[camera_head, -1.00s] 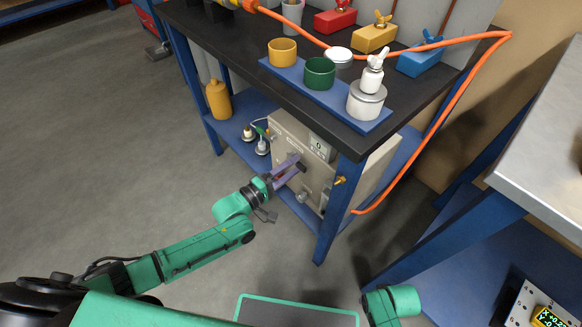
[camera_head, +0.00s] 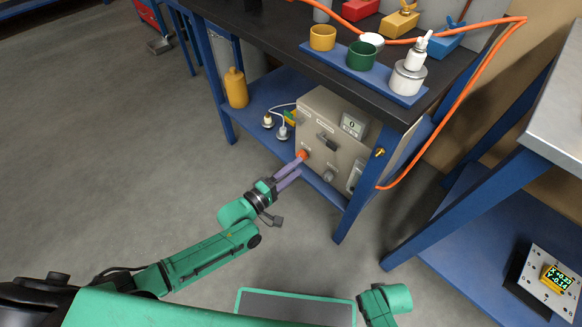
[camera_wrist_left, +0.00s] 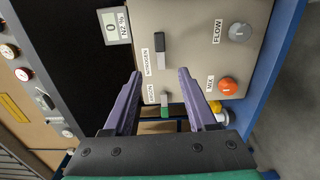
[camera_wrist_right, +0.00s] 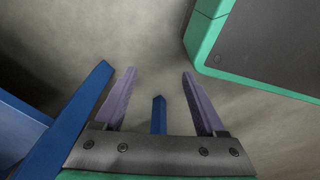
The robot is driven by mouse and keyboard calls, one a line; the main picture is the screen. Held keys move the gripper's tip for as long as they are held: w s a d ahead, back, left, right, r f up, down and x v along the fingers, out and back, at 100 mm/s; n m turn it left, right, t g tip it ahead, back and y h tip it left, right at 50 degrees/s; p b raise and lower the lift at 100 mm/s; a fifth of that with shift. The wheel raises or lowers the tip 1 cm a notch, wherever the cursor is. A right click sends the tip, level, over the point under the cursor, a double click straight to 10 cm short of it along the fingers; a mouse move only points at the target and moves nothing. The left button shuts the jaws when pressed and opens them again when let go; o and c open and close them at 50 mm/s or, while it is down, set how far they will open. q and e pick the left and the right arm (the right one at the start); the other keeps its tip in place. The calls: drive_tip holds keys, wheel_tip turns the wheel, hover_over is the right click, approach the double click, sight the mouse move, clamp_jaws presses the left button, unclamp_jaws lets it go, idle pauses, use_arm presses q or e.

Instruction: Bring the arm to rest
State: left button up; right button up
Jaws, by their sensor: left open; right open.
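My left gripper (camera_head: 299,164) is open and empty, low in front of the beige gas panel (camera_head: 352,105). Its fingers overlap the panel's lower left edge in the head view, near an orange MIX knob (camera_head: 303,154). In the left wrist view, the open left gripper (camera_wrist_left: 160,74) faces the panel. In the right wrist view, my right gripper (camera_wrist_right: 160,73) is open and empty above grey floor.
The panel stands on the blue lower shelf of a dark-topped bench (camera_head: 275,50). An amber bottle (camera_head: 236,88) is at the shelf's left. Blue bench legs (camera_head: 352,205) stand close by. An orange hose (camera_head: 470,95) hangs at the right. Floor at left is clear.

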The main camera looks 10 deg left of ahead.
use_arm(q)
drive_tip(key=shift+w+d, duration=0.1)
use_arm(e)
drive_tip(key=shift+w+f, duration=0.1)
use_arm(q)
drive_tip(key=s+a+f+m+g+y+p, duration=0.25)
drive_tip(key=s+a+f+y+p, duration=0.2)
drive_tip(key=a+p, duration=0.25)
drive_tip(key=s+a+f+m+g+y+p, duration=0.2)
drive_tip(key=s+a+f+m+y+p, duration=0.15)
drive_tip(key=a+f+p, duration=0.3)
drive_tip(key=s+a+f+m+g+y+p, duration=0.1)
drive_tip(key=s+a+f+m+g+p, duration=0.1)
drive_tip(key=s, duration=0.8)
drive_tip(key=s+a+f+m+g+y+p, duration=0.1)
drive_tip(key=s+a+m+g+p, duration=0.1)
drive_tip(key=s, duration=0.8)
drive_tip(key=s+a+f+m+g+y+p, duration=0.1)
drive_tip(key=s+a+f+m+g+p, duration=0.1)
drive_tip(key=s, duration=0.8)
drive_tip(key=shift+s+a+f+m+g+y+p, duration=0.2)
drive_tip(key=shift+a+f+m+g+y+p, duration=0.2)
drive_tip(key=shift+a+g, duration=0.7)
use_arm(e)
drive_tip(key=s+d+r, duration=0.2)
drive_tip(key=s+r, duration=0.9)
drive_tip(key=r, duration=0.1)
drive_tip(key=shift+d+n, duration=0.3)
